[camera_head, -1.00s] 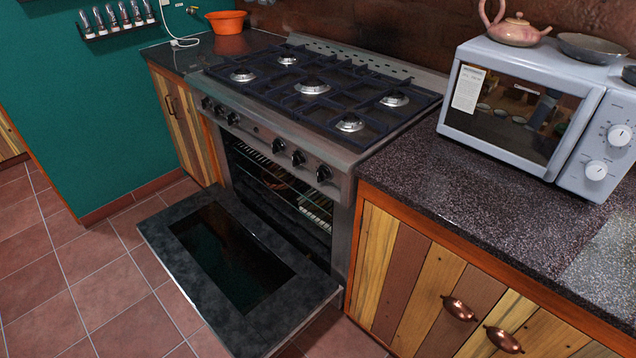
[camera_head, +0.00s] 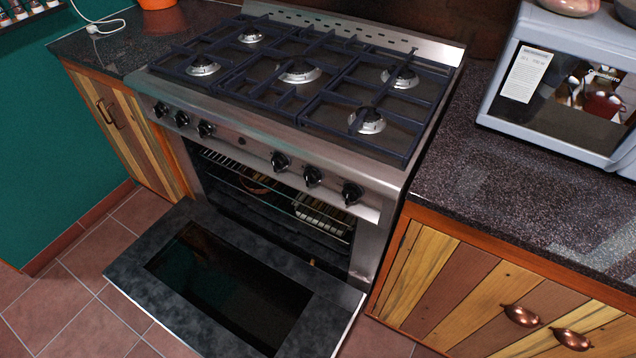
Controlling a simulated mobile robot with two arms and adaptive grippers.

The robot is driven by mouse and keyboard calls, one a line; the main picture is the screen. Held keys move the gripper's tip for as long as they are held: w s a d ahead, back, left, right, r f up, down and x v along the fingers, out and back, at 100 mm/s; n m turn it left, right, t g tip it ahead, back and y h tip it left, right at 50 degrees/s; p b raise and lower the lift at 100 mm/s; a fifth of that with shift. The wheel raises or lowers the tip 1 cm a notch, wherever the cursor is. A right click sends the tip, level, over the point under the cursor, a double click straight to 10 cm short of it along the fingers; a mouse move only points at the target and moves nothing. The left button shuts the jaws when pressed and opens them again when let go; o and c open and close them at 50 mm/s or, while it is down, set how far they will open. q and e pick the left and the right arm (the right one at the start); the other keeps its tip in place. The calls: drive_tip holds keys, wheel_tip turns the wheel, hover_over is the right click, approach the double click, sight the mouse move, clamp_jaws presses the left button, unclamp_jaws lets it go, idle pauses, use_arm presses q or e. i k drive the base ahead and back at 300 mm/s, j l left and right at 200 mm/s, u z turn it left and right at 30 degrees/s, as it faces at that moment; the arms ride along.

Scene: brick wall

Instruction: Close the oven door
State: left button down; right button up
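The oven (camera_head: 262,135) is a steel range with black knobs along its front and a gas hob on top. Its door (camera_head: 322,318) is dark grey with a black glass pane. The door is hinged at the bottom and hangs fully lowered, lying about flat in front of the open oven cavity (camera_head: 225,196). Wire racks (camera_head: 322,215) show inside the cavity. Neither of my grippers is in the picture.
A dark speckled counter (camera_head: 480,175) over striped wooden cabinets (camera_head: 470,285) adjoins the oven on the right, with a microwave (camera_head: 497,110) on it. Another counter (camera_head: 110,50) and cabinet stand left. Tiled floor (camera_head: 50,310) is clear at the lower left.

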sight(221, 289)
drive_tip(key=k+j+u, duration=0.15)
drive_tip(key=j, duration=0.2)
drive_tip(key=k+j+u, duration=0.1)
drive_tip(key=j, duration=0.25)
drive_tip(key=k+j+u, duration=0.15)
drive_tip(key=k+j, duration=0.1)
drive_tip(key=j, duration=0.1)
